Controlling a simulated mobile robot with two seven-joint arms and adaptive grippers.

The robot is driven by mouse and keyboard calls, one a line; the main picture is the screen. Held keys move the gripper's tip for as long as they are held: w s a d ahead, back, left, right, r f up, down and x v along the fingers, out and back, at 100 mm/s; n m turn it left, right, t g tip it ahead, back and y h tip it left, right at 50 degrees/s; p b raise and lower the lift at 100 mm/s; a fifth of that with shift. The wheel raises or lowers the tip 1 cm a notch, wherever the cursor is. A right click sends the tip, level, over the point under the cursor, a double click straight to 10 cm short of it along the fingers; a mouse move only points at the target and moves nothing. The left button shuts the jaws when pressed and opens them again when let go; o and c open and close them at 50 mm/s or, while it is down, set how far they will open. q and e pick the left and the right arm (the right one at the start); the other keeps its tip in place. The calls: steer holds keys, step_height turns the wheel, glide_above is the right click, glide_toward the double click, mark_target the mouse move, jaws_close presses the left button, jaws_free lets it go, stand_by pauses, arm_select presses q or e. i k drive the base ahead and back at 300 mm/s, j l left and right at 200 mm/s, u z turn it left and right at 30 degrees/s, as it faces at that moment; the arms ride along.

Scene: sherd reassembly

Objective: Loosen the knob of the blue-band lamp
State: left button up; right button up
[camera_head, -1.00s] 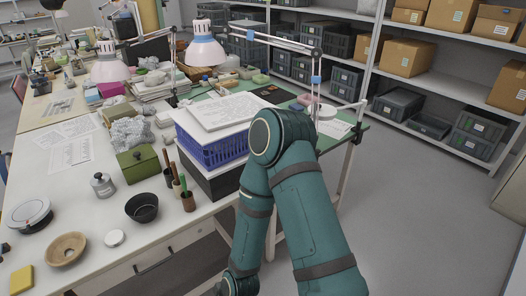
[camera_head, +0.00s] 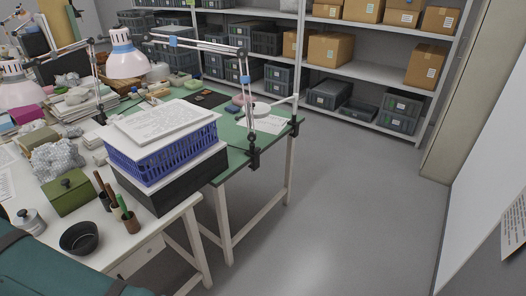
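The blue-band lamp has a pale shade (camera_head: 126,62) with a blue band round its upper part, left of centre at the back. Its thin jointed arm (camera_head: 200,46) carries blue bands (camera_head: 244,79) and runs right, then down towards a dark clamp (camera_head: 253,157) on the green table's near edge. The knob is too small to make out with certainty. A second pale lamp shade (camera_head: 14,88) is partly cut off at the left edge. Neither of my grippers is in view; only a teal link of my arm shows at the lower left.
A blue crate (camera_head: 165,158) with papers sits on a black box (camera_head: 178,190) beside the green table (camera_head: 236,160). A black bowl (camera_head: 79,238), a green box (camera_head: 68,193) and brush pots stand left. Shelves (camera_head: 345,68) line the back. Floor (camera_head: 330,215) to the right is clear.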

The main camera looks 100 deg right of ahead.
mark_target(258, 150)
steer(key=k+l+u, duration=0.1)
steer(key=l, duration=0.25)
steer(key=k+l+u, duration=0.15)
steer(key=k+l, duration=0.3)
steer(key=l, duration=0.2)
steer(key=k+l, duration=0.3)
steer(key=l, duration=0.15)
steer(key=k+l, duration=0.3)
steer(key=l, duration=0.2)
steer(key=k+l, duration=0.25)
steer(key=l, duration=0.25)
steer(key=k+l, duration=0.3)
steer(key=l, duration=0.15)
steer(key=k+l, duration=0.3)
steer(key=l, duration=0.2)
steer(key=k+l, duration=0.3)
steer(key=l, duration=0.2)
steer(key=k+l, duration=0.3)
steer(key=l, duration=0.15)
